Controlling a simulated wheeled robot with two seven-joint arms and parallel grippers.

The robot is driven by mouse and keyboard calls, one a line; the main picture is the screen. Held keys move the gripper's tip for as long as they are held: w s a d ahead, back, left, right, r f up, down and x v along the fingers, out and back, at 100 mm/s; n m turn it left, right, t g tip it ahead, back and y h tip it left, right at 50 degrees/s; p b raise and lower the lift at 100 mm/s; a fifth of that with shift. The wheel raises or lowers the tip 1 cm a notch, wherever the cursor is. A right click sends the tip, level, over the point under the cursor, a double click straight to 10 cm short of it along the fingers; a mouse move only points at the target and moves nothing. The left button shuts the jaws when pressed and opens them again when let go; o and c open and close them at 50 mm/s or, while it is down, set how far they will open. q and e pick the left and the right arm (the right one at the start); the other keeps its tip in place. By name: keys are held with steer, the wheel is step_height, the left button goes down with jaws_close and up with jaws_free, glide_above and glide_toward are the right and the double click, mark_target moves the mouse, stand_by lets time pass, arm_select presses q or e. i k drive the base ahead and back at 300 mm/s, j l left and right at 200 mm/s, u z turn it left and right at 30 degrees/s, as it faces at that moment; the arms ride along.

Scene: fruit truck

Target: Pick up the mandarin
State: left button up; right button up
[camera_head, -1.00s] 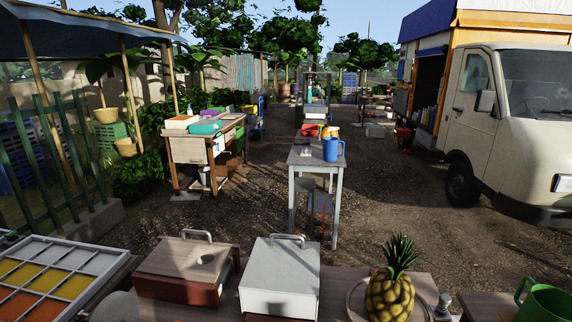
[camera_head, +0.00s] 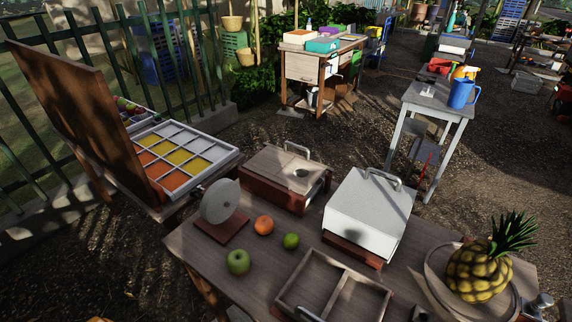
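The mandarin (camera_head: 264,225) is a small orange fruit on the wooden table (camera_head: 215,262), in the lower middle of the head view. It sits between a round grey disc on a wooden base (camera_head: 220,202) and a green lime (camera_head: 291,241). A green apple (camera_head: 238,262) lies in front of it, a little to the left. The mandarin looks unobstructed, with nothing holding it. Neither of my grippers shows in the head view.
A divided wooden tray (camera_head: 330,290) is at the table's front. A brown box (camera_head: 284,180) and a white-lidded box (camera_head: 370,210) stand behind the fruit. A pineapple (camera_head: 479,272) is at right. A compartment tray (camera_head: 180,155) with coloured sections is at left.

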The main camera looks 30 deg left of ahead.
mark_target(263, 224)
steer(key=u, duration=1.1)
